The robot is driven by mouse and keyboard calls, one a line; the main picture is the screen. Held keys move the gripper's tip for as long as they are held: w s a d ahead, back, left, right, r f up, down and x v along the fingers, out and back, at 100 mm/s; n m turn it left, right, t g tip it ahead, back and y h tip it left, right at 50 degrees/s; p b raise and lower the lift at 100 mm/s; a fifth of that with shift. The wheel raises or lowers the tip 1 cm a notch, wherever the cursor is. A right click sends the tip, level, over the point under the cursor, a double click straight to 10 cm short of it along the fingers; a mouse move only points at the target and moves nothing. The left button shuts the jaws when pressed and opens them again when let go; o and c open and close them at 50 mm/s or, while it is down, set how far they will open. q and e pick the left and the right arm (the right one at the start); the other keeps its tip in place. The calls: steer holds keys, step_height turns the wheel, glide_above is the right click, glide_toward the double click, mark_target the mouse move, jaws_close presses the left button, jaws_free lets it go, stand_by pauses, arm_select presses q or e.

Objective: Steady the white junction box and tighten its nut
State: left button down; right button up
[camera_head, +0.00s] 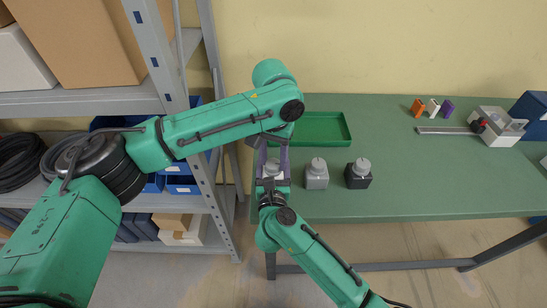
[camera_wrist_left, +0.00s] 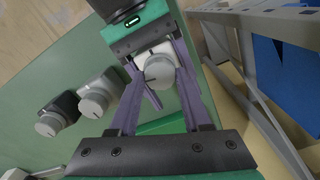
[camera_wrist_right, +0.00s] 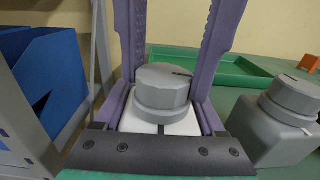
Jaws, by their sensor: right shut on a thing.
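The white junction box (camera_wrist_right: 160,126) stands at the left end of the green table, with its round grey nut (camera_wrist_right: 163,88) on top. The nut also shows in the left wrist view (camera_wrist_left: 159,71) and head view (camera_head: 273,168). My right gripper (camera_head: 272,183) reaches in from the front and is shut on the box, low down on its sides. My left gripper (camera_head: 273,154) comes from above and behind. Its purple fingers are open and stand on either side of the nut, with some gap to it in the left wrist view. The box is mostly hidden in the head view.
A grey box (camera_head: 316,180) and a black box (camera_head: 358,180), each with a grey nut, stand to the right. A green tray (camera_head: 345,143) lies behind. Metal shelving (camera_head: 205,165) stands close on the left. The table's right middle is clear.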

arm_select(q)
steer(key=shift+m, duration=0.4)
steer(key=m, duration=0.3)
steer(key=shift+d, duration=0.1)
steer(key=m, duration=0.9)
steer(key=shift+s+m, duration=0.1)
steer(key=shift+m, duration=1.5)
arm_select(e)
steer(key=shift+f, duration=0.1)
arm_select(q)
steer(key=shift+c, duration=1.7)
jaws_free()
